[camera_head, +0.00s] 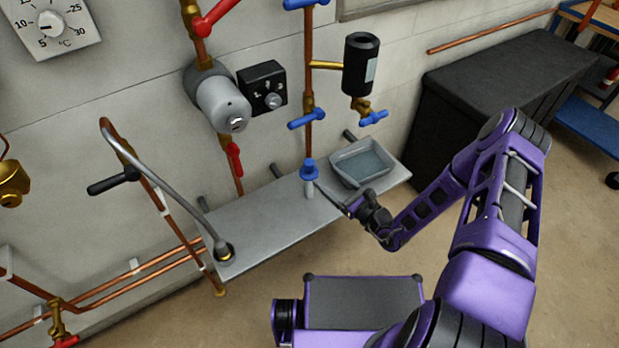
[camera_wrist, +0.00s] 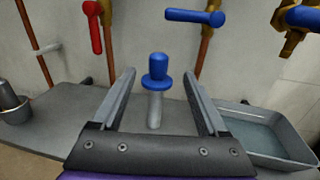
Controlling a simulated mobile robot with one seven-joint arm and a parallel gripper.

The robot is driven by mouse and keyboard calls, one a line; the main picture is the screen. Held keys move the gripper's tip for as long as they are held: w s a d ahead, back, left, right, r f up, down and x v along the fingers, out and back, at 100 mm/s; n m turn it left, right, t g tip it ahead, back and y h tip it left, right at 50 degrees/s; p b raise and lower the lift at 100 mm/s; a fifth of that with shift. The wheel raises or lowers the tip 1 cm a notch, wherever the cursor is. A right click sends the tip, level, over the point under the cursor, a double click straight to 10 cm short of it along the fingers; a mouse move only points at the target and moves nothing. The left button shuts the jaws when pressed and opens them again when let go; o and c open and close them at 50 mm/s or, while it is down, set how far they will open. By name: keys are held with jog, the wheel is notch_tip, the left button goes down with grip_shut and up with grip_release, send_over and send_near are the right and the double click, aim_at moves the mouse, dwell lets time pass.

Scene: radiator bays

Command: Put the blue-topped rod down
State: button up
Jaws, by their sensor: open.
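The blue-topped rod (camera_head: 309,178) stands upright on the grey shelf (camera_head: 262,224), near the shelf's middle. In the wrist view the rod (camera_wrist: 156,90) has a blue knob and collar over a pale grey shaft. My gripper (camera_head: 347,204) is at the shelf's front edge, to the right of the rod in the head view. In the wrist view my gripper (camera_wrist: 158,88) is open, with one finger on each side of the rod and clear gaps between. The fingers do not touch the rod.
A grey tray (camera_head: 345,178) of liquid sits right of the rod. A metal cup (camera_head: 223,251) with a bent hose stands at the shelf's left end. Blue-handled valves (camera_head: 306,119) and copper pipes are behind. The shelf between cup and rod is clear.

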aim_at(313, 167)
jog(key=x, duration=0.9)
jog(key=shift+s+f, duration=0.1)
jog(key=shift+f, duration=0.1)
jog(key=shift+c, duration=0.4)
grip_shut()
dwell(0.8)
